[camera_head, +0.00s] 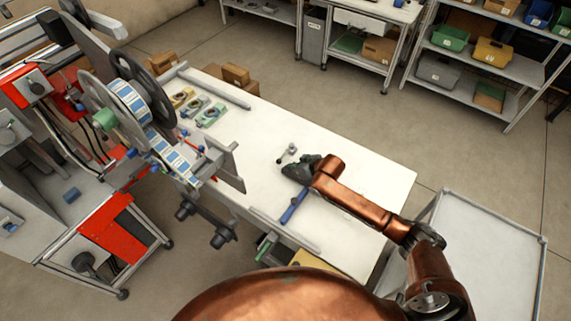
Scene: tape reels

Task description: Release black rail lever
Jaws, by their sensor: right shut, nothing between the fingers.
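The labelling machine (85,150) stands at the left with a tape reel (128,102) of blue-and-white labels. Its label strip runs down towards the white table. Dark round knobs (222,237) sit on bars below the strip. I cannot tell with certainty which part is the black rail lever. My right gripper (288,171) is over the white table (375,190), well to the right of the machine. It is shut and empty, its dark fingers pointing left. My left gripper is not in view.
A small grey metal part (288,151) lies just beyond my right gripper. A blue-handled tool (294,206) lies just in front. A grey cart (490,250) is at the right. Shelves (465,62) with bins stand behind.

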